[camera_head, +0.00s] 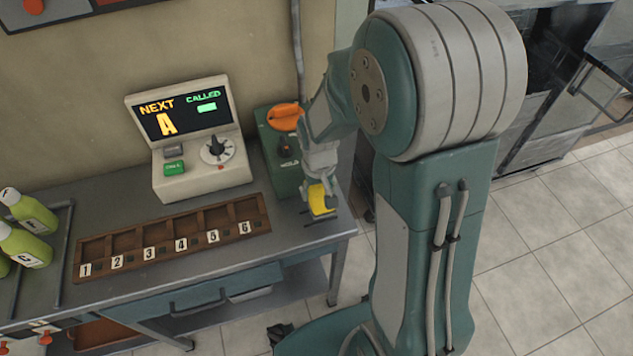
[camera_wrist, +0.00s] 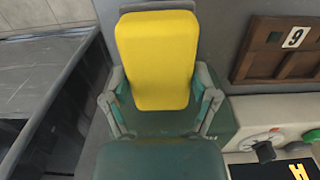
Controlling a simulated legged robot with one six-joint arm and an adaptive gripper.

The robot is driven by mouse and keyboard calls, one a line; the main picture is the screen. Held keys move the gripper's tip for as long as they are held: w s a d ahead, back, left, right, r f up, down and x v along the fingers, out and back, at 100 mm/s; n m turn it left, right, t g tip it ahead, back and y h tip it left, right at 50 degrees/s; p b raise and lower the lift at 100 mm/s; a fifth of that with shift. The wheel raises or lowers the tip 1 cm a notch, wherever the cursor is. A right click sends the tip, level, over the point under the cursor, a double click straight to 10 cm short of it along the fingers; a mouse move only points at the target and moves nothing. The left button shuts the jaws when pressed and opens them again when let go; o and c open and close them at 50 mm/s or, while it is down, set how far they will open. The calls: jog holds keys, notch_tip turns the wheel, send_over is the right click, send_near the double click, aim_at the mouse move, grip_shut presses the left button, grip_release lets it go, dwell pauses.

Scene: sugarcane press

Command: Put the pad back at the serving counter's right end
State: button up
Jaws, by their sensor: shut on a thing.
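The yellow pad (camera_head: 319,203) is at the right end of the grey serving counter (camera_head: 292,238), in front of the green box. My gripper (camera_head: 320,186) is shut on it from above. In the wrist view the pad (camera_wrist: 155,55) sits between the two fingers of my gripper (camera_wrist: 160,88), one on each long side. A dark marking (camera_head: 322,220) shows on the counter just below the pad. I cannot tell whether the pad touches the counter.
A green box (camera_head: 283,165) with an orange top stands behind the pad. A number rack (camera_head: 175,238) and a display console (camera_head: 200,175) stand to its left. Green bottles (camera_head: 28,215) are at the far left. The counter's right edge is close; tiled floor lies beyond.

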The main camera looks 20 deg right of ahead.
aim_at(317, 190)
jog(key=shift+f, duration=2.85)
jog(key=shift+f, duration=0.3)
jog(key=o, duration=1.1)
notch_tip(317, 190, up, 12)
jog(key=shift+a+f, duration=0.1)
jog(key=s+r+t, duration=0.2)
jog(key=s+r, duration=0.3)
jog(key=s+r+t, duration=0.1)
jog(key=s+r, duration=0.3)
jog(key=r, duration=0.2)
jog(key=s+r+t, duration=0.2)
jog(key=s+r, duration=0.3)
jog(key=shift+s+r+t, duration=0.3)
